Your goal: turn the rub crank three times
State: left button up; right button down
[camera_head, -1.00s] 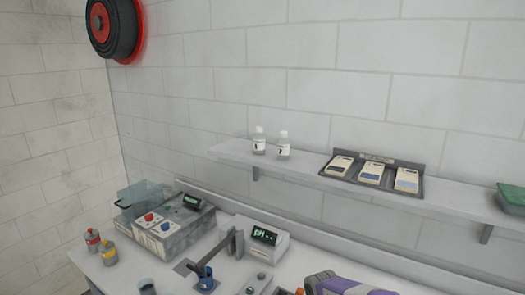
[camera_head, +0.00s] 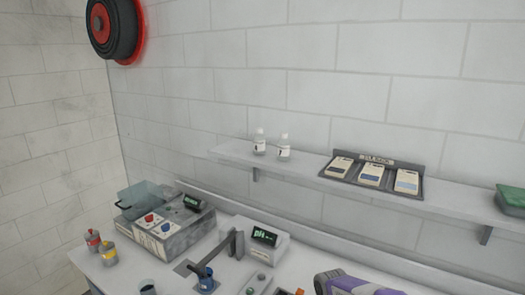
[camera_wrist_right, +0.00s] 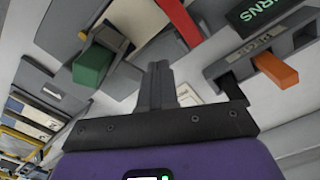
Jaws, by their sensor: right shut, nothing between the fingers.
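In the right wrist view, an orange handle (camera_wrist_right: 275,70) juts from a grey housing, right of my fingers. A dark display (camera_wrist_right: 262,12) above it ends in green letters "RNS". This may be the rub crank, but I cannot tell for sure. My right gripper (camera_wrist_right: 160,72) is shut and empty, its fingers together and apart from the orange handle. In the head view, my purple right wrist (camera_head: 345,284) shows at the bottom edge, its fingers out of sight. A small orange piece (camera_head: 299,291) shows left of it. My left gripper is not in view.
A green block (camera_wrist_right: 92,65) and a red strip (camera_wrist_right: 180,20) lie near my fingers. On the bench stand a pH meter (camera_head: 258,247), a blue-based stand (camera_head: 207,283), a button box (camera_head: 160,235) and small bottles (camera_head: 108,255). A shelf (camera_head: 225,152) runs behind.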

jog(key=shift+d, duration=1.25)
jog(key=shift+s, duration=0.1)
jog(key=shift+s+d, duration=0.1)
jog(key=shift+d, duration=0.25)
jog(key=shift+s+d, duration=0.35)
jog(key=shift+d, duration=0.45)
jog(key=shift+s+d, duration=0.8)
jog(key=shift+d, duration=0.05)
